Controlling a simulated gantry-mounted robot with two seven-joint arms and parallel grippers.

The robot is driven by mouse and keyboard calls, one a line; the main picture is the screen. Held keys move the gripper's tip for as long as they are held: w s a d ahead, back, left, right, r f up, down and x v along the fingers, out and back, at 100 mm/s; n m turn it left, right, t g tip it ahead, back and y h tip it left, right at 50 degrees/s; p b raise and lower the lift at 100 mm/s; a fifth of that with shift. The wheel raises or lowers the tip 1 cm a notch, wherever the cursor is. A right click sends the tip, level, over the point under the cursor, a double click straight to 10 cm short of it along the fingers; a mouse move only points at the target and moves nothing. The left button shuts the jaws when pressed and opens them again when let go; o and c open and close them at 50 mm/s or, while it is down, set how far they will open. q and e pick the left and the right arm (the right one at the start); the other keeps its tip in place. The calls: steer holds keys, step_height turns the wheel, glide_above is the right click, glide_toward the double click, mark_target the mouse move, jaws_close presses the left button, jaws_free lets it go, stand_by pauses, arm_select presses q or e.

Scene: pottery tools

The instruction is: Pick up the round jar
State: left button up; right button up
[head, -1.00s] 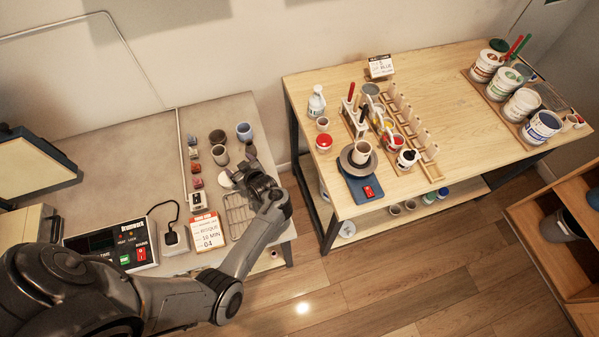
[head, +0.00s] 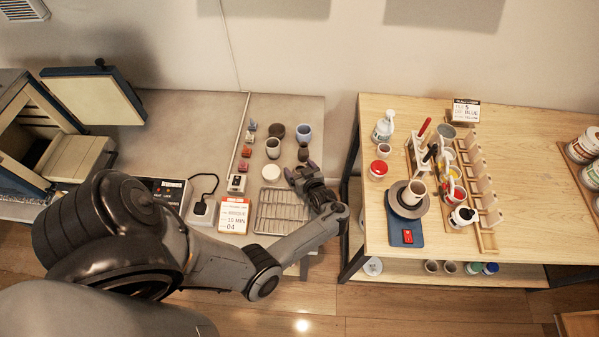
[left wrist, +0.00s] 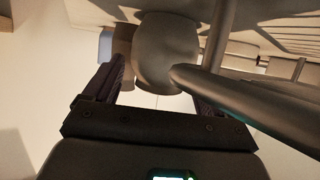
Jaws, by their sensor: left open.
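The round jar (head: 303,153) is small and dark brown. It stands near the right edge of the grey table, just beyond my left gripper's fingertips in the head view. My left gripper (head: 303,171) is open and empty, low over the table. In the left wrist view the dark, rounded jar (left wrist: 166,52) shows large, ahead of and roughly between the two open fingers (left wrist: 158,82). I cannot tell whether a finger touches it. A grey bar crosses in front of the right finger there. My right gripper is not in view.
A white disc (head: 271,173) and a wire rack (head: 272,212) lie left of the gripper. A wooden table (head: 520,130) stands right, across a gap.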

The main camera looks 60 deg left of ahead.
arm_select(q)
steer(key=shift+d, duration=0.15)
steer(key=shift+c, duration=0.6)
steer(key=c, duration=1)
